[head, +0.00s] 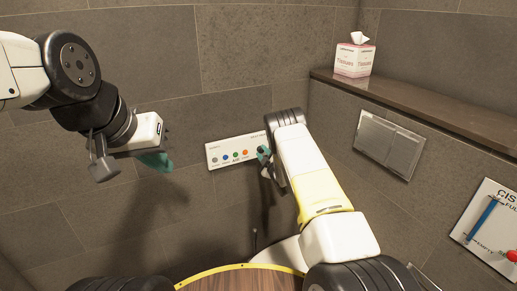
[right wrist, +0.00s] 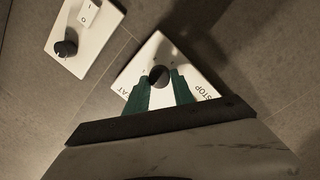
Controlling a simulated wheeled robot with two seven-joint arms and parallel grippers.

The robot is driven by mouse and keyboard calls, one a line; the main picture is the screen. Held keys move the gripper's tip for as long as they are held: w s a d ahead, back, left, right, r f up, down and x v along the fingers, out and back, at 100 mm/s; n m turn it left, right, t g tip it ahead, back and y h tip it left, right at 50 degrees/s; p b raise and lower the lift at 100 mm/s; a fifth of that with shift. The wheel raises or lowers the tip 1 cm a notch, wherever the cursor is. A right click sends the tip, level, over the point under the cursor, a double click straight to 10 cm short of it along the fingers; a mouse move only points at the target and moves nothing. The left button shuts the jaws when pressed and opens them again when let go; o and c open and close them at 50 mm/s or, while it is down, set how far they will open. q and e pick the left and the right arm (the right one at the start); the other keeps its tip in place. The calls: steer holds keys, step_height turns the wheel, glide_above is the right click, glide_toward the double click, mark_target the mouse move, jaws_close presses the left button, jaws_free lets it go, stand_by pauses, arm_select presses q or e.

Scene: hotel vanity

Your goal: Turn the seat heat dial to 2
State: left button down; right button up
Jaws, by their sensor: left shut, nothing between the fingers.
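A long white control panel (head: 226,146) with several coloured buttons is on the tiled wall in the head view. A small dark dial (right wrist: 158,76) sits on a white plate in the right wrist view, with lettering ending in "AT" on one side and "STOP" on the other. My right gripper (right wrist: 160,80) has its green fingers on either side of this dial, apart, with a slight gap seeming to remain. The dial's pointer and numbers are too small to read. My left gripper (head: 158,161) is shut and empty, left of the panel and away from it.
In the right wrist view a second plate (right wrist: 82,38) carries a dark knob and a rocker switch, close by. A flush plate (head: 388,144), a tissue box (head: 355,58) on a ledge (head: 430,104), and a cistern board (head: 488,226) are to the right.

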jaws_close()
steer(key=m, duration=0.6)
steer(key=shift+d+r+g, duration=0.1)
steer(key=shift+d+g, duration=0.05)
steer(key=shift+g, duration=0.15)
steer(key=m, duration=0.3)
steer(key=shift+m, duration=0.3)
steer(key=m+g, duration=0.1)
steer(key=m, duration=0.3)
steer(key=shift+d, duration=0.15)
steer(key=m+y, duration=0.1)
steer(key=m, duration=0.3)
steer(key=shift+m+y, duration=0.5)
steer(key=shift+m, duration=1.7)
